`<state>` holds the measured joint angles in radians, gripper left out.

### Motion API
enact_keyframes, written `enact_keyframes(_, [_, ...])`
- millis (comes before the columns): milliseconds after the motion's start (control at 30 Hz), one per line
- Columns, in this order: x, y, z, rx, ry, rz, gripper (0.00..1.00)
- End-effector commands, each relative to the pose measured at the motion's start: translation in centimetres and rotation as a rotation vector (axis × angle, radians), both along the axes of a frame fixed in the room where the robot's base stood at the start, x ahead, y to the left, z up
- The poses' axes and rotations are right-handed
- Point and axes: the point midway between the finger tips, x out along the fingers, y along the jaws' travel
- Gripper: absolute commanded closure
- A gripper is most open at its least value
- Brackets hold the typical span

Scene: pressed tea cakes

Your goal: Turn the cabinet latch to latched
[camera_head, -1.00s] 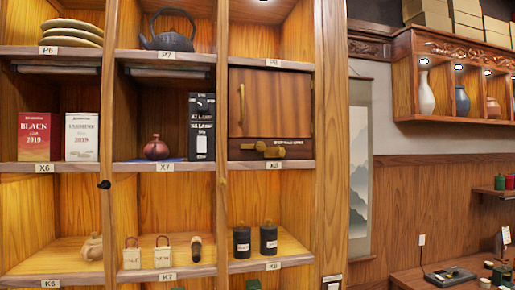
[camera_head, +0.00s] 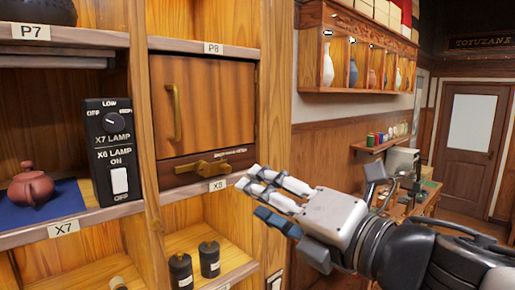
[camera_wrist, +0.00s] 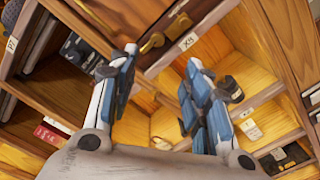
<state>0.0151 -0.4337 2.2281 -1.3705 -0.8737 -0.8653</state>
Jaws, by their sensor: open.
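The wooden cabinet (camera_head: 205,100) stands on the shelf labelled X8, its door closed, with an upright brass handle (camera_head: 172,112). The brass latch (camera_head: 208,168) is on the dark strip below the door and its lever lies roughly sideways. It also shows near the top of the wrist view (camera_wrist: 152,42). My gripper (camera_head: 256,196) is in front of the shelf, to the right of and a little below the latch in the head view. In the wrist view my gripper (camera_wrist: 162,58) has its fingers spread, empty, with the latch beyond them. The strip's small lettering is unreadable.
A black lamp switch panel (camera_head: 113,150) stands left of the cabinet, near a red teapot (camera_head: 30,186) on a blue cloth. Dark canisters (camera_head: 210,258) stand on the shelf below. A wooden post (camera_head: 275,120) borders the cabinet's right side.

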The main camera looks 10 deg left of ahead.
Motion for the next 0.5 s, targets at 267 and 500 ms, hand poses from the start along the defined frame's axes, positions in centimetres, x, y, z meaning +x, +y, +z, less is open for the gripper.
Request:
enact_keyframes(267, [1.2,2.6,-0.1,-0.022,-0.012,0.037,0.55])
enact_keyframes(500, [4.6,6.6,-0.1,-0.021,-0.011,0.036,0.55])
